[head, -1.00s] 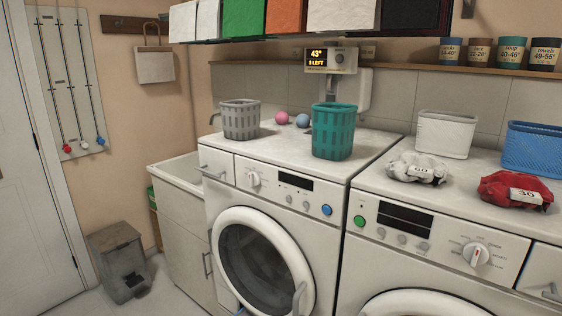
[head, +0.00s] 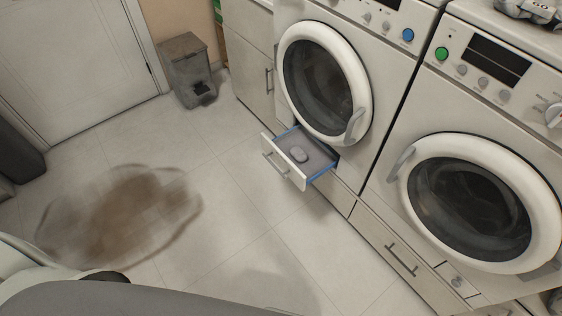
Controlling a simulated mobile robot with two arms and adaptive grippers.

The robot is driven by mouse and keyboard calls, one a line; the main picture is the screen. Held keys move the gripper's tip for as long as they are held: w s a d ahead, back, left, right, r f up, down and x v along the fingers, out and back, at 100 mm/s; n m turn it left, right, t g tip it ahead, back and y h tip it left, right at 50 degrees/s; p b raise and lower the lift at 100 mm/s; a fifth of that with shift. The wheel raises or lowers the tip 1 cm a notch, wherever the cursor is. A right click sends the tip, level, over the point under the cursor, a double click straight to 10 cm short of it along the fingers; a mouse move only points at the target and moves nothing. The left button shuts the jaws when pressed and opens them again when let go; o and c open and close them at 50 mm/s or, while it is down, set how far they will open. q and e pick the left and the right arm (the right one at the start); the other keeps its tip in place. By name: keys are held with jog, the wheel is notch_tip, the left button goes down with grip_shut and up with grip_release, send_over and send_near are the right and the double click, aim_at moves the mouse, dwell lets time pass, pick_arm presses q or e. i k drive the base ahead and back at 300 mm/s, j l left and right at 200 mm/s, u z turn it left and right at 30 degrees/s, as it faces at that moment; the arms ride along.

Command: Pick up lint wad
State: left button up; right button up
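The drawer is low, below the left machine's round door, and has a white front, a grey floor and blue sides. Neither of my grippers shows in the head view, and nothing touches the lump.
Two front-loading machines, left (head: 325,82) and right (head: 477,202), have shut doors. A closed drawer (head: 390,244) sits under the right one. A grey bin (head: 188,72) stands by the white door (head: 75,65). A brown stain (head: 125,210) marks the otherwise clear floor.

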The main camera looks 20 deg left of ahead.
aim_at(297, 153)
jog(key=i+j, duration=0.1)
jog(key=j, duration=0.5)
jog(key=i+j+z, duration=0.25)
jog(key=j, duration=0.45)
jog(key=j+z, duration=0.25)
jog(key=j, duration=0.4)
